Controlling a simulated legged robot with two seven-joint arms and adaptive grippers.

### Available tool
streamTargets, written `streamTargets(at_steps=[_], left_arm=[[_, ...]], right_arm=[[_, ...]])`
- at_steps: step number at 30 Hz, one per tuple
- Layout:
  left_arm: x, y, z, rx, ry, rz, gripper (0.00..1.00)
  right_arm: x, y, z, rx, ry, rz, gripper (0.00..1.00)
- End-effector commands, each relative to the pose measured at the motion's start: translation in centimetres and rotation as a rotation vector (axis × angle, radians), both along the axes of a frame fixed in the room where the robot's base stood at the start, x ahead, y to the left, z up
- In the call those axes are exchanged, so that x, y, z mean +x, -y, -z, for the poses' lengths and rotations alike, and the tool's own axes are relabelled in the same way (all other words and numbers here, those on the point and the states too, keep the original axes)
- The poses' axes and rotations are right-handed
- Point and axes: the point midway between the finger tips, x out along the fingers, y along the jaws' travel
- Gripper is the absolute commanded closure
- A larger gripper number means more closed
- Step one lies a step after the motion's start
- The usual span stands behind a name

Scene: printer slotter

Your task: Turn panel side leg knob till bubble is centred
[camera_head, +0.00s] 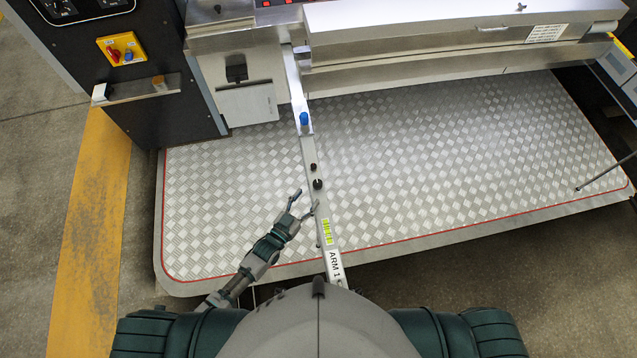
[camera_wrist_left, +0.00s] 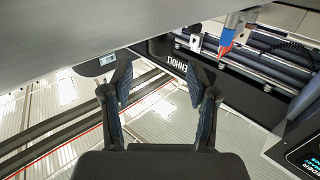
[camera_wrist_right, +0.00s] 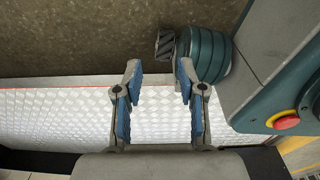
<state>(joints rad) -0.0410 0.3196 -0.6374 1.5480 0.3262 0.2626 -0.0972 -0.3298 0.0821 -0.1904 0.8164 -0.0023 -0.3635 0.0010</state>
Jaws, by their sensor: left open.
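A pale metal bar marked "ARM 1" (camera_head: 334,265) runs from the machine toward me in the head view. Two small black knobs, a farther one (camera_head: 313,167) and a nearer one (camera_head: 318,184), sit on it. A blue-topped part (camera_head: 303,119) stands at its far end. My left gripper (camera_head: 304,203) is open and empty just left of the bar, near the knobs; it also shows open in the left wrist view (camera_wrist_left: 160,75). My right gripper (camera_wrist_right: 159,70) is open and empty in the right wrist view. I cannot make out a bubble level or identify the panel side leg knob.
A tread-plate platform (camera_head: 450,150) with a red edge line fills the middle. A black control panel (camera_head: 150,110) with a yellow switch plate (camera_head: 121,49) stands at left. A steel cover (camera_head: 450,25) spans the back. A red-and-blue part (camera_wrist_left: 228,42) hangs upper right in the left wrist view.

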Motion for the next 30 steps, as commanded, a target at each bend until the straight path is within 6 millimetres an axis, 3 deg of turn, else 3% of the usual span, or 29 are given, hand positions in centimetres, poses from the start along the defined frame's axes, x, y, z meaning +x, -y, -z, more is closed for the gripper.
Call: streamTargets(at_steps=[3, 9, 23, 30], left_arm=[[2.4, 1.6, 0.0, -0.001, 0.001, 0.0, 0.41], [5.1, 3.4, 0.0, 0.0, 0.0, 0.0, 0.41], [6.2, 4.2, 0.0, 0.001, -0.002, 0.0, 0.41], [6.1, 4.2, 0.0, 0.001, -0.002, 0.0, 1.0]], right_arm=[[0.2, -0.1, 0.1, 0.0, -0.002, 0.001, 0.6], [1.3, -0.3, -0.2, 0.003, 0.008, 0.002, 0.6], [1.8, -0.1, -0.5, -0.001, 0.011, 0.001, 0.6], [1.5, 0.4, -0.4, -0.007, 0.006, -0.001, 0.6]])
